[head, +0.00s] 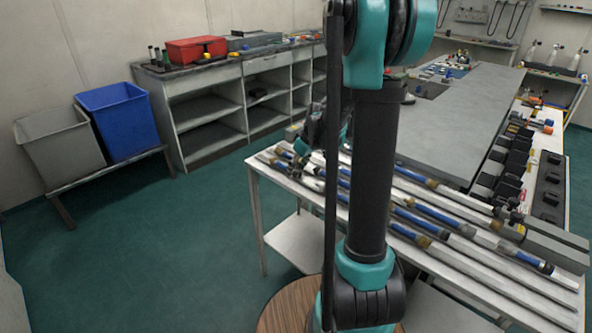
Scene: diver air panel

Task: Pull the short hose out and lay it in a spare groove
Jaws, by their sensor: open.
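Several hose-like rods with blue sleeves and brass-coloured fittings lie side by side on a long white bench (548,316). One blue-sleeved hose (436,213) lies towards the middle, and another (408,233) lies nearer the front edge. I cannot tell which is the short hose, since my arm covers the middle of the row. Pale strips run lengthwise between the hoses; whether any groove is empty is unclear. My gripper (303,146) is partly hidden behind my arm. It is open, low over the left end of the row, and no held object shows.
A grey table (455,120) stands behind the bench, with black blocks (505,170) along its right side. A grey bin (60,147) and a blue bin (117,122) stand at left. Shelving (205,107) carries a red box (195,49). The green floor at left is clear.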

